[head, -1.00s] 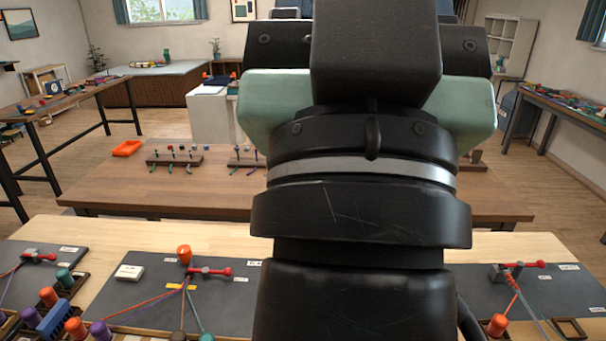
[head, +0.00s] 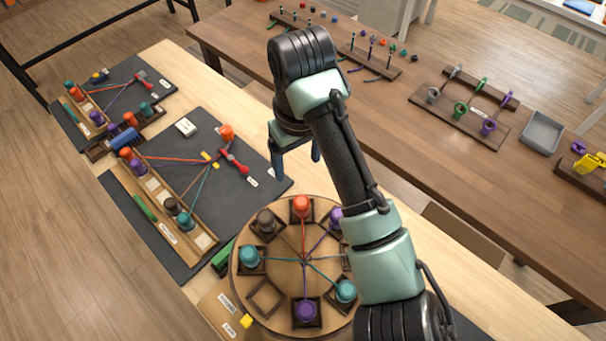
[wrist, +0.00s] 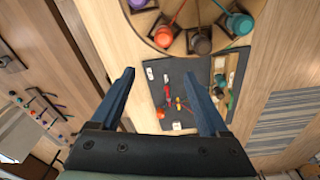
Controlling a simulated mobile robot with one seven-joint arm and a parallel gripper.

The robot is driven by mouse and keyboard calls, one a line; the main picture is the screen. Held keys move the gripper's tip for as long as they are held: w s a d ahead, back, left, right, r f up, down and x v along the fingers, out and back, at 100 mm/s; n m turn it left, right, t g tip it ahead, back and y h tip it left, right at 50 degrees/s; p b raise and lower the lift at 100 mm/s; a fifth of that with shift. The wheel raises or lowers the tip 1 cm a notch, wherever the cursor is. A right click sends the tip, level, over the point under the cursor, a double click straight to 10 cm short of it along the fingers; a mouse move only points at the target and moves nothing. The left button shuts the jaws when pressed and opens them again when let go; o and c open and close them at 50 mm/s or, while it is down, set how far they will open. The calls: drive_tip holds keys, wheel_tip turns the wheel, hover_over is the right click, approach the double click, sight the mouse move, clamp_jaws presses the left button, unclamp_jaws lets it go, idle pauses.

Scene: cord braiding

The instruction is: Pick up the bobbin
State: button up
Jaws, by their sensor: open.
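Several bobbins are in view, and I cannot tell which one the task means. In the head view an orange bobbin (head: 227,132) stands on the dark board (head: 185,240) by a red clamp (head: 235,162). A round wooden disc (head: 262,315) carries corded bobbins in square holders: orange (head: 301,205), brown (head: 265,220), teal (head: 249,255), purple (head: 305,309) and others. My gripper (head: 296,160) is open and empty, above the bench between board and disc. In the wrist view nothing is between its fingers (wrist: 159,76); the disc (wrist: 150,45) lies beyond them.
A wooden rack (head: 150,195) on the board holds orange, purple, brown and teal bobbins. A second board (head: 105,85) lies at far left. The rear table (head: 420,60) bears peg stands and a grey tray (head: 541,132). One disc holder (head: 266,297) is empty.

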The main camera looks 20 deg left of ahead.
wheel_tip(320, 180, down, 2)
drive_tip(key=s+d+g, duration=0.1)
drive_tip(key=d, duration=0.1)
hover_over(302, 201)
drive_tip(key=shift+h, duration=0.4)
drive_tip(key=f, duration=0.3)
drive_tip(key=f+b, duration=0.1)
drive_tip(key=f, duration=0.1)
drive_tip(key=shift+s+d+f, duration=0.25)
drive_tip(key=shift+f, duration=0.1)
drive_tip(key=shift+w+a+f+p, duration=0.15)
drive_tip(key=shift+f+p, duration=0.35)
drive_tip(key=shift+f, duration=1)
drive_tip(key=shift+w+a+f+p, duration=0.15)
drive_tip(key=shift+f+p, duration=0.35)
drive_tip(key=shift+f, duration=1)
drive_tip(key=shift+s, duration=0.1)
clamp_jaws()
